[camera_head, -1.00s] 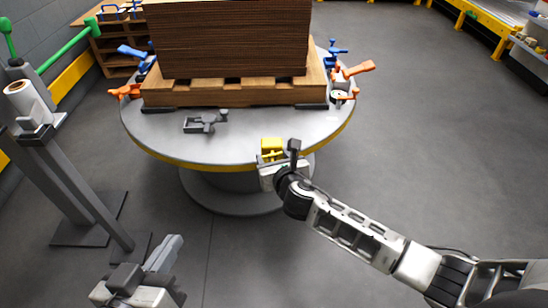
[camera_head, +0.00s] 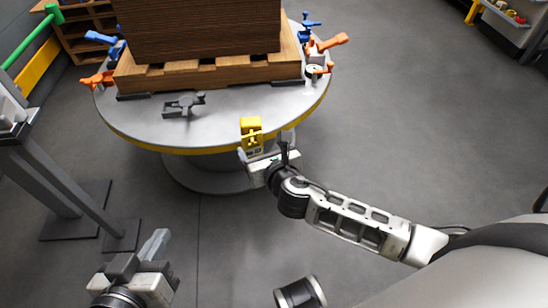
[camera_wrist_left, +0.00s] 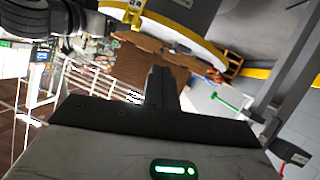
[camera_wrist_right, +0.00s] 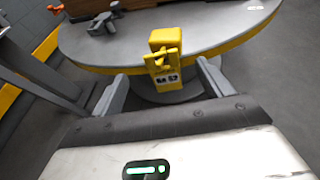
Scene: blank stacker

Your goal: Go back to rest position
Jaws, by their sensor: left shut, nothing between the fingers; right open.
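My right gripper (camera_head: 267,148) is open and empty, just off the near edge of the round grey table (camera_head: 222,112). In the right wrist view its spread fingers (camera_wrist_right: 161,85) stand on either side of a yellow box (camera_wrist_right: 163,40) with a label. The box (camera_head: 251,128) is at the table's yellow rim, and I see no finger touching it. My left gripper (camera_head: 158,243) is shut and empty, low at the left in front of the table. In the left wrist view its fingers (camera_wrist_left: 162,85) are together.
A brown stack (camera_head: 200,25) on a wooden pallet (camera_head: 210,72) fills the table's back. Orange and blue clamps stand beside it, and a grey clamp (camera_head: 183,104) lies in front. A grey post stand (camera_head: 60,185) is at the left.

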